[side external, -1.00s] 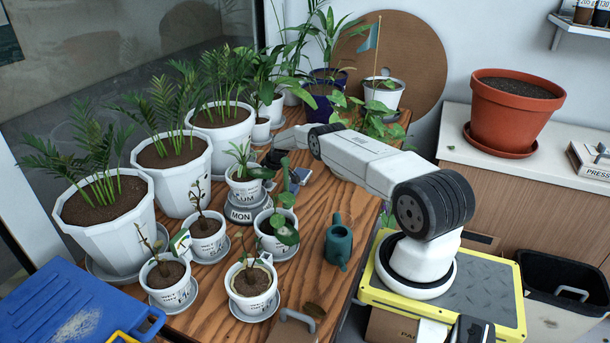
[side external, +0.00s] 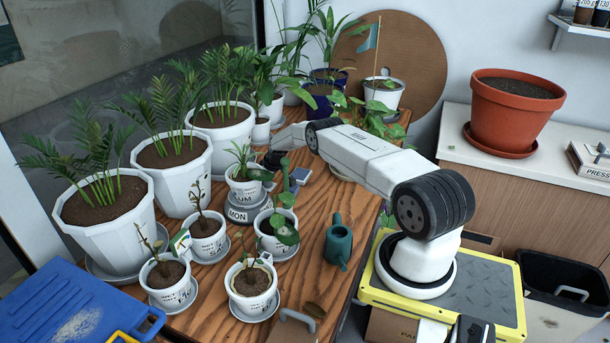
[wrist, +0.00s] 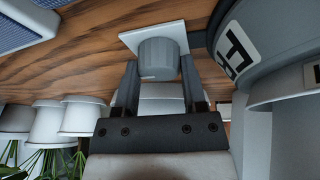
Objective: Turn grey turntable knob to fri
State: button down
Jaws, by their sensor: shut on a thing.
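The grey knob (wrist: 158,58) is a short ribbed cylinder on a white square plate (wrist: 126,38) in the wrist view. My gripper (wrist: 158,80) is shut on the knob, one finger on each side. The grey turntable (side external: 251,215) stands on the wooden table and bears a white potted plant (side external: 244,188). Its rim shows the label MON (side external: 237,216) towards the side camera. Part of the turntable's rim with a partly cut-off label is at the right of the wrist view (wrist: 234,50). In the side view my gripper (side external: 272,160) is behind the pot, and the knob is hidden.
Small potted plants (side external: 207,246) crowd the turntable's near side, and large potted palms (side external: 172,175) stand to the left. A teal watering can (side external: 339,246) is at the right. A small blue item (side external: 300,176) lies right of the turntable. Bare wood (side external: 318,207) shows between it and the watering can.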

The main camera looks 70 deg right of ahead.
jog(key=shift+w+m+g+h, duration=0.1)
jog(key=shift+m+g+h, duration=0.25)
jog(key=shift+m, duration=1)
jog(key=shift+m+g+h, duration=0.15)
jog(key=shift+m+h, duration=0.4)
jog(key=shift+m, duration=0.8)
jog(key=shift+c, duration=0.7)
grip_release()
jog(key=shift+r, duration=0.15)
jog(key=shift+v, duration=2.4)
notch_tip(320, 180, up, 7)
jog(key=shift+a, duration=0.1)
